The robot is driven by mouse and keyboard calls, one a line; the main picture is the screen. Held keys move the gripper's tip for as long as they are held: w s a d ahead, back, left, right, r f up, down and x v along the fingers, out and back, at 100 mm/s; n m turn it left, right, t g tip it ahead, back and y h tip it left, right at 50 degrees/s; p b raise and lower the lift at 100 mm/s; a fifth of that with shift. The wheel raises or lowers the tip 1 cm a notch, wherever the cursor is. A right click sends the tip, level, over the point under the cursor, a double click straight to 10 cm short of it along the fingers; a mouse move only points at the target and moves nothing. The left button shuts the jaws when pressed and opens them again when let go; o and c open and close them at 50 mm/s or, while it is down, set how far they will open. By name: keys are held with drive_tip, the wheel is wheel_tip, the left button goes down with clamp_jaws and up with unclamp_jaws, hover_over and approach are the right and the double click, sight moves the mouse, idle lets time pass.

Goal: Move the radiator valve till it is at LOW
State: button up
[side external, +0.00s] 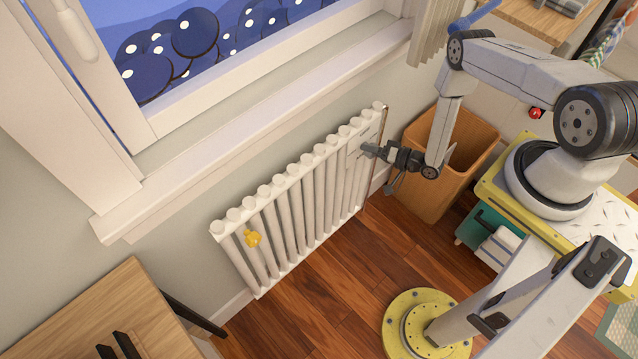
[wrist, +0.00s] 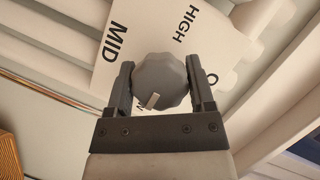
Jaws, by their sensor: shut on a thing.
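The radiator valve is a grey lobed knob (wrist: 162,82) with a pale pointer mark, seen in the wrist view. The pointer is at the knob's lower side, toward my gripper's base. A white dial plate (wrist: 150,35) behind it reads MID at left and HIGH above. Part of an O shows at right. What looks like a W shows just below the pointer; the rest of that word is hidden by my gripper. My gripper (wrist: 161,92) is shut on the knob, one finger on each side. In the side view, my gripper (side external: 376,150) is at the radiator's right end.
The white radiator (side external: 305,190) stands below the window sill (side external: 250,125). A brown bin (side external: 430,190) stands close beside my wrist. Wooden floor (side external: 330,280) in front of the radiator is clear.

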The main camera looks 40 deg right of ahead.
drive_tip(key=o, duration=1.2)
drive_tip(key=shift+v, duration=3.85)
drive_tip(key=shift+d, duration=0.1)
